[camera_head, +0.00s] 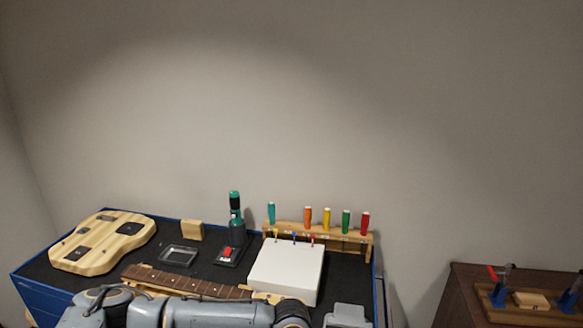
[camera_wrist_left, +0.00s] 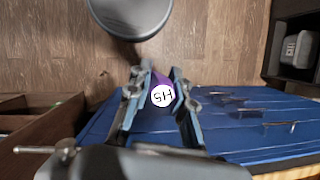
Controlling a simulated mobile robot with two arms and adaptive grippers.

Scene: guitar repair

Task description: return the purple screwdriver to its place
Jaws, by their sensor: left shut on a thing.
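The purple screwdriver (camera_wrist_left: 162,81) shows in the left wrist view, end-on, with a round white cap marked H5. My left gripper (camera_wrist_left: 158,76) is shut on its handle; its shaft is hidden. The screwdriver is over the floor beside blue bench drawers (camera_wrist_left: 250,115). In the head view a wooden rack (camera_head: 350,235) at the back right of the bench holds teal, orange (camera_head: 307,217), yellow, green and red (camera_head: 365,223) screwdrivers. A wider gap lies between the teal one (camera_head: 271,213) and the orange one. Neither gripper shows in the head view.
A white box (camera_head: 285,270) stands before the rack. A guitar body (camera_head: 105,240), glass tray (camera_head: 180,256), wooden block (camera_head: 192,230), teal-topped tool (camera_head: 236,215) and guitar neck (camera_head: 180,282) lie on the black bench top. A brown cabinet (camera_head: 465,290) stands apart at right.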

